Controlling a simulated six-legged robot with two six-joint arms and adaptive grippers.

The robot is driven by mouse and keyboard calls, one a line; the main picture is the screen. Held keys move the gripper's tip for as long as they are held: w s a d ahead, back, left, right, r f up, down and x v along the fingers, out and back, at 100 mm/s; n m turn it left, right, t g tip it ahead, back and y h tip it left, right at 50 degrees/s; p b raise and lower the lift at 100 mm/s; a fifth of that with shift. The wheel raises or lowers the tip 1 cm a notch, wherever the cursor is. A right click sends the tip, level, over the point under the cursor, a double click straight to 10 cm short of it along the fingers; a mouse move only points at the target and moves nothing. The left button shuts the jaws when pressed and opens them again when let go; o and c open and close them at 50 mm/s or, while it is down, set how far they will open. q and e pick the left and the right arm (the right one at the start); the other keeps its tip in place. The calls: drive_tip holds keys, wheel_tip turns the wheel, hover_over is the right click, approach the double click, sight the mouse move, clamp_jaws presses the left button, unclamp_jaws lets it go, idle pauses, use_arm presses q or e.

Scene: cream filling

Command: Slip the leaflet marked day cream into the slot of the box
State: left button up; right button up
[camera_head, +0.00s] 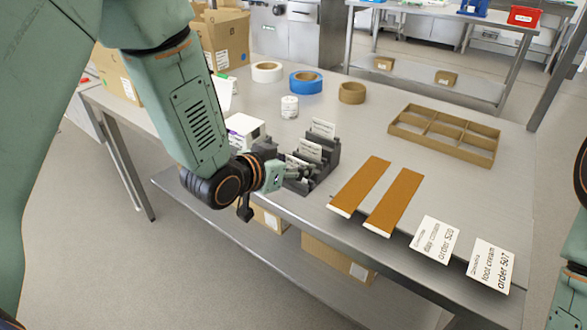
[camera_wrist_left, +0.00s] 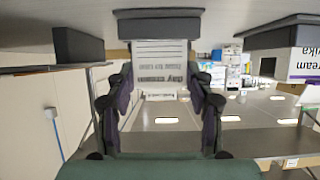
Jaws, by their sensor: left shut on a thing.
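In the left wrist view the leaflet marked day cream (camera_wrist_left: 162,62) shows upside down, between the fingers of my left gripper (camera_wrist_left: 160,85), which is shut on it. The leaflet's edge is at a dark rack piece (camera_wrist_left: 158,24); I cannot tell if it is clear of it. In the head view my left gripper (camera_head: 290,174) is at the front of the dark grey stepped rack (camera_head: 322,172), where several leaflets (camera_head: 322,128) stand. A white box (camera_head: 245,127) stands left of the rack, partly behind my left arm; its slot cannot be made out. My right gripper is out of view.
White (camera_head: 267,72), blue (camera_head: 306,82) and brown (camera_head: 352,92) tape rolls lie behind. An empty divided tray (camera_head: 445,138) is at the back right. Two brown strips (camera_head: 362,183) and two order cards, day cream (camera_head: 435,240) and foot cream (camera_head: 491,266), lie along the front edge.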

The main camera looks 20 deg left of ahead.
use_arm(q)
wheel_tip(320, 180, up, 8)
drive_tip(key=p, duration=0.2)
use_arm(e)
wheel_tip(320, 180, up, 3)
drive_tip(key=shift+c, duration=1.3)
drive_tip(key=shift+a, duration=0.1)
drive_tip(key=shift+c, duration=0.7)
use_arm(q)
drive_tip(key=s+a+f+m+g+h, duration=0.1)
drive_tip(key=s+f+m+g+h, duration=0.1)
drive_tip(key=s, duration=0.5)
drive_tip(key=s+a+f+m+g+h, duration=0.1)
drive_tip(key=s+f+m+g+h, duration=0.1)
drive_tip(key=s+f+m+h, duration=0.2)
drive_tip(key=s+f+m, duration=0.1)
drive_tip(key=s, duration=0.2)
drive_tip(key=shift+s+g, duration=0.25)
drive_tip(key=shift+g, duration=0.05)
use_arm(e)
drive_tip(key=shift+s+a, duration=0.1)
